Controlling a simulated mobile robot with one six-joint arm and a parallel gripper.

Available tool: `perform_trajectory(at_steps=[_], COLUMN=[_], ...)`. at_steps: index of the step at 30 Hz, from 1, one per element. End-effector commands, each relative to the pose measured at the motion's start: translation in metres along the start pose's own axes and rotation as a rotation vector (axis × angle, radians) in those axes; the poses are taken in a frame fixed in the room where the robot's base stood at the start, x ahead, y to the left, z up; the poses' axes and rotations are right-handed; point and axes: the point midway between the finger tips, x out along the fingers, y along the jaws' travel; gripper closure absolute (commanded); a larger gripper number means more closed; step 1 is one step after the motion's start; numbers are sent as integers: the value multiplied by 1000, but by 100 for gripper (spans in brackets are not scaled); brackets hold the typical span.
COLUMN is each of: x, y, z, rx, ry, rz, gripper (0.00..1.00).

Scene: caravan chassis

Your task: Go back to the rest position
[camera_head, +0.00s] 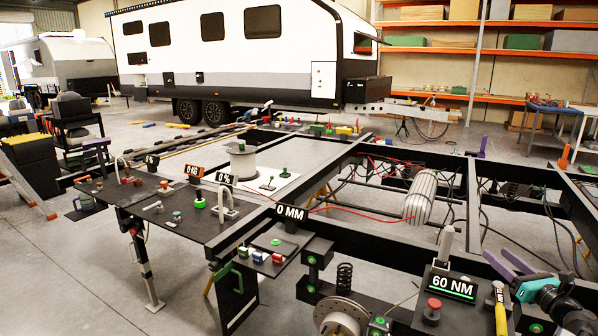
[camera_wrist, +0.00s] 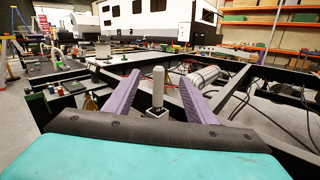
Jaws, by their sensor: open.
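My gripper (camera_head: 502,255) is at the lower right of the head view, with its two purple fingers spread apart and nothing held between them. In the wrist view my gripper (camera_wrist: 160,78) shows the same open fingers, and a grey upright handle (camera_wrist: 158,88) appears in the gap between them, seemingly beyond the fingertips. In the head view this grey handle (camera_head: 446,243) stands on a black box with a display reading 60 NM (camera_head: 452,286), left of my fingertips and apart from them. No marker for a rest position shows.
A red button (camera_head: 433,308) and a yellow-handled tool (camera_head: 500,310) are close to my gripper. Black chassis beams (camera_head: 400,160) carry a silver tank (camera_head: 420,195) and loose cables. A dark bench (camera_head: 180,225) with small fittings stands at left. A white caravan (camera_head: 240,60) stands behind.

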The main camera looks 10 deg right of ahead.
Motion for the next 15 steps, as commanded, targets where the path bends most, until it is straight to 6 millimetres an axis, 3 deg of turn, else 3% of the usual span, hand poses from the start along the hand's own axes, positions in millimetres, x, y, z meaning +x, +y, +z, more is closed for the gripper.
perform_trajectory(at_steps=[8,15], x=[35,78], y=[7,17], z=[0,-10], rx=[164,445], ry=[-68,-161], rz=[-74,-189], gripper=[50,50])
